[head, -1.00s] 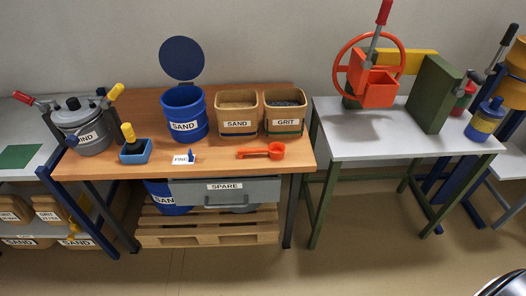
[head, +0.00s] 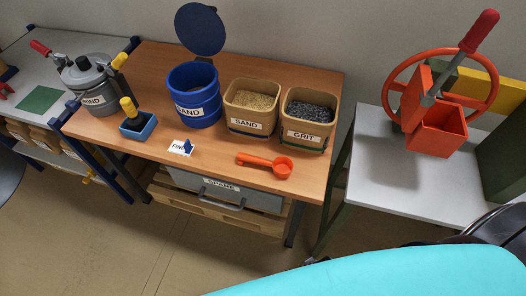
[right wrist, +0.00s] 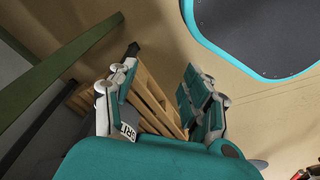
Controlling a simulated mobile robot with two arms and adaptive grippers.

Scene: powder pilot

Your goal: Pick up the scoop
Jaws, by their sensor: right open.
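The orange scoop (head: 268,163) lies on the wooden table (head: 225,165) near its front edge, in front of the sand and grit bins. Its handle points left and its round cup is at the right. The right wrist view does not show the scoop. My right gripper (right wrist: 160,100) is open and empty in that view, below table height, with a pallet and a label partly visible behind its fingers. In the head view the gripper fingers do not show; only a teal part of mine is at the lower right. My left gripper is in neither view.
Behind the scoop stand a sand bin (head: 246,127), a grit bin (head: 305,136) and a blue sand drum (head: 194,112). A small sign (head: 181,148) stands to its left. A grey table (head: 405,185) bears an orange press (head: 437,128) at the right. Floor in front is clear.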

